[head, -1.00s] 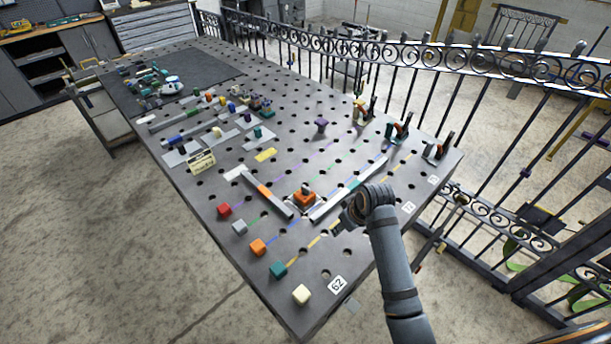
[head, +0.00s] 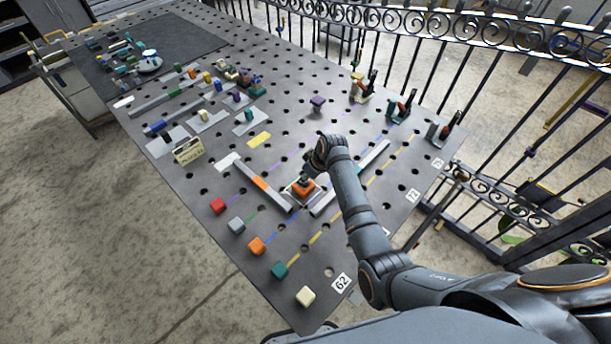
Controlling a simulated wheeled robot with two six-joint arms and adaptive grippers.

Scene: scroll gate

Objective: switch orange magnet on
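The orange magnet (head: 302,194) is a small orange block on a light plate, between two grey bars that meet in a V on the perforated table. My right gripper (head: 307,181) is directly over its top, with the wrist above and slightly right. The fingers are small and dark and partly cover the magnet's top. I cannot tell if they touch it, or whether they are open or shut. The state of any knob on top is hidden. My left gripper is out of view.
The left bar (head: 277,200) has an orange section; the right bar (head: 373,156) runs toward the toggle clamps (head: 399,107). Red (head: 218,206), grey, orange, teal and cream cubes line the near left edge. A scrolled iron fence (head: 420,60) stands behind the table.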

